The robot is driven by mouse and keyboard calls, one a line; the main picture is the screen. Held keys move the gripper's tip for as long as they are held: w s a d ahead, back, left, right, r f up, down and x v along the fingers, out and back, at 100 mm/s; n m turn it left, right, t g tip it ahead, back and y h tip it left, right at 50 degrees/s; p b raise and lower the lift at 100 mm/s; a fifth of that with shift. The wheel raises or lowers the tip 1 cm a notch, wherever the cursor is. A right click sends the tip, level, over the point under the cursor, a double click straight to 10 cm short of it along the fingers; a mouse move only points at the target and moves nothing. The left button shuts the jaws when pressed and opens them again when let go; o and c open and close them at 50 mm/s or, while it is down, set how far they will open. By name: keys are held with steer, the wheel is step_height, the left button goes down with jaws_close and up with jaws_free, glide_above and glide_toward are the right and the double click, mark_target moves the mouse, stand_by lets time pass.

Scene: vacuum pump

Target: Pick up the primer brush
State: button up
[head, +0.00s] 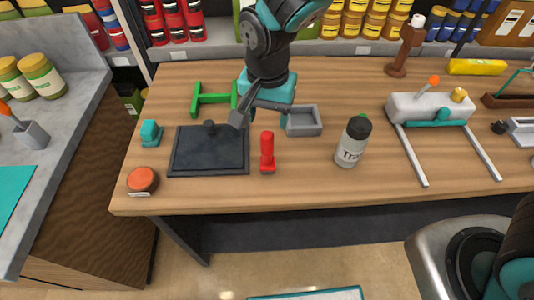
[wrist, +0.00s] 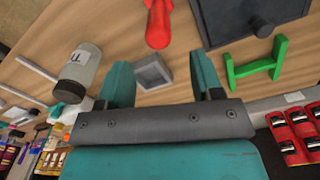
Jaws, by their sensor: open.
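A red, handle-shaped object (head: 267,152) is on the wooden table in front of my gripper, just right of a dark square plate. It may be the primer brush; I cannot make out bristles. It also shows at the top of the wrist view (wrist: 158,22), beyond the fingertips and apart from them. My gripper (head: 262,112) is open and empty above the table, behind the red object. In the wrist view its two teal fingers (wrist: 162,78) stand wide apart, with a small grey tray seen between them.
The dark plate with a knob (head: 208,155), a green H-shaped part (head: 213,98) and the grey tray (head: 304,120) are close by. A labelled bottle (head: 352,142) stands to the right. A teal block (head: 150,133) and orange-topped tin (head: 142,181) are left. The front table edge is clear.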

mark_target(267, 134)
step_height(267, 134, down, 2)
steer(key=shift+f, duration=0.1)
steer(key=f+p, duration=0.2)
steer(key=f, duration=0.2)
steer(key=shift+s+a+f+p, duration=0.1)
steer(key=shift+s+f+p, duration=0.15)
steer(key=shift+s+p, duration=0.15)
steer(key=shift+f, duration=0.5)
steer(key=c, duration=1)
